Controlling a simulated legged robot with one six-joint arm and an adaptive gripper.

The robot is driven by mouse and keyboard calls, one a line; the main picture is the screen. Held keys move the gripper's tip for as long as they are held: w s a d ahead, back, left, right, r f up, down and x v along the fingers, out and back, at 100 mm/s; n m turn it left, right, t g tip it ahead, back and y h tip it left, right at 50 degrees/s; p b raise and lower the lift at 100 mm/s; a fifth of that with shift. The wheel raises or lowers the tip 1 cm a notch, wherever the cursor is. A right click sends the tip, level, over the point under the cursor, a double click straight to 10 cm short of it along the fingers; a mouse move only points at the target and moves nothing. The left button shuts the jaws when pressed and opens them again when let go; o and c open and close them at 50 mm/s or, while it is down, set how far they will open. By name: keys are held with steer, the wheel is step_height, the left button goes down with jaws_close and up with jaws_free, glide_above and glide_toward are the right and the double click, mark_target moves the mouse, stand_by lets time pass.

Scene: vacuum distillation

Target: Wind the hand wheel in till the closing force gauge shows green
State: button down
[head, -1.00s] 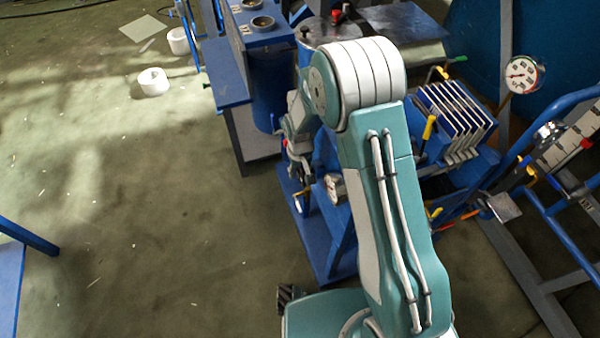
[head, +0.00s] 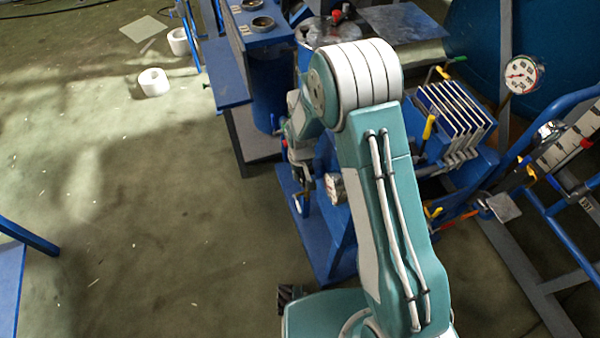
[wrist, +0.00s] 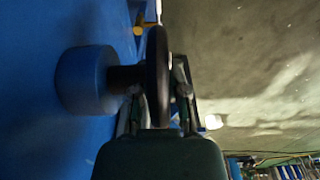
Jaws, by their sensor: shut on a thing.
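The hand wheel (wrist: 157,75) shows edge-on in the wrist view as a dark disc, joined by a short dark hub to a blue cylinder (wrist: 85,80) on its left. My gripper (wrist: 160,92) has one finger on each side of the wheel and is shut on its rim. In the head view my gripper (head: 303,178) is low beside the blue stand, and the wheel is mostly hidden there. A small round gauge (head: 334,188) sits just right of my gripper; its reading is too small to tell. A larger white dial (head: 521,75) stands at the right, with a red mark on its face.
A plate stack (head: 452,118) and blue frame rails (head: 550,195) stand right of my arm. A blue bench (head: 228,85) is behind my gripper. White rolls (head: 153,82) lie on the floor at the back left. The floor at the left is mostly open.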

steer(key=shift+s+f+t+y, duration=0.15)
steer(key=shift+t+y, duration=0.45)
steer(key=shift+t, duration=1.2)
steer(key=c, duration=0.6)
jaws_free()
steer(key=shift+c, duration=0.2)
